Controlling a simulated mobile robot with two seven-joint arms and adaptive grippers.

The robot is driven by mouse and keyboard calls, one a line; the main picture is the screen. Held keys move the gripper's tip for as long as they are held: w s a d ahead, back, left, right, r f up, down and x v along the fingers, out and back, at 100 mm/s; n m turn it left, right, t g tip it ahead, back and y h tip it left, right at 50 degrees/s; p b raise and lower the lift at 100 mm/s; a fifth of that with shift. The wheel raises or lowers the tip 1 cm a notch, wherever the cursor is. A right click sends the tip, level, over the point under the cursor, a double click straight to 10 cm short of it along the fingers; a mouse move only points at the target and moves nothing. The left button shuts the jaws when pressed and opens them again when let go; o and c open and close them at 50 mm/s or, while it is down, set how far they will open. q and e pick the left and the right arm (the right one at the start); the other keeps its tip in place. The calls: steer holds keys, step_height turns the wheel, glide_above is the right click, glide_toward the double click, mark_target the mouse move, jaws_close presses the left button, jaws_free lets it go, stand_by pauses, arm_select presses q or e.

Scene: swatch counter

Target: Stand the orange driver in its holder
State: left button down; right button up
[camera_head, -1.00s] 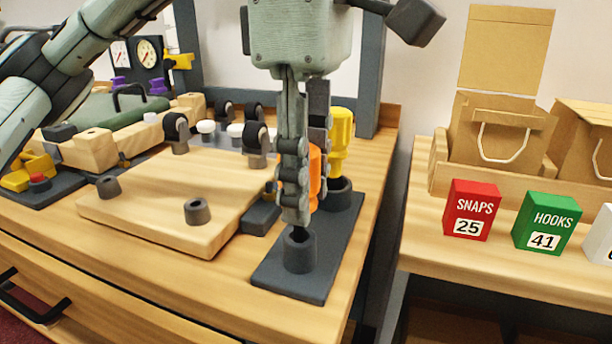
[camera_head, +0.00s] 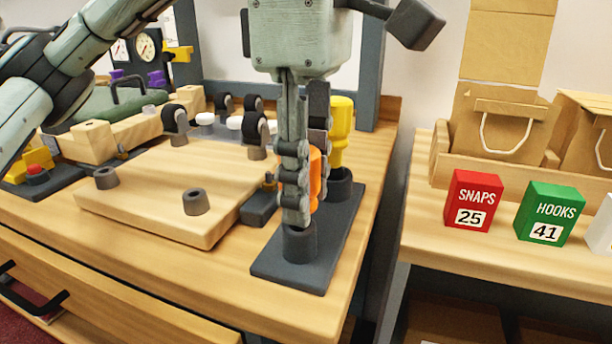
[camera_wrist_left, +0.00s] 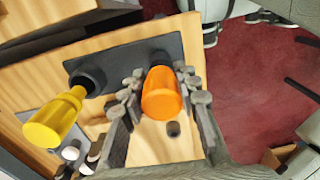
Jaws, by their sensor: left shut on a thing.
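The orange driver (camera_head: 315,178) is upright between the fingers of my left gripper (camera_head: 299,208), which is shut on its handle. It also shows end-on in the left wrist view (camera_wrist_left: 162,95). The fingertips are right at the top of the front cup (camera_head: 300,243) of the dark holder (camera_head: 337,228). The driver's lower end is hidden by the fingers and the cup, so I cannot tell how deep it sits. A yellow driver (camera_head: 340,125) stands in the rear cup (camera_head: 339,184); it also shows in the left wrist view (camera_wrist_left: 55,118). My right gripper is not seen.
A wooden board (camera_head: 165,195) with dark pegs lies left of the holder. A small dark block (camera_head: 260,208) sits between them. On the right counter stand a red SNAPS box (camera_head: 473,199), a green HOOKS box (camera_head: 549,212) and paper bags (camera_head: 497,130).

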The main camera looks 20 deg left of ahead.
arm_select(q)
steer(key=c, duration=0.7)
jaws_free()
step_height(320, 180, up, 6)
steer(key=p, duration=0.5)
steer(key=shift+p, duration=0.3)
stand_by(0.3)
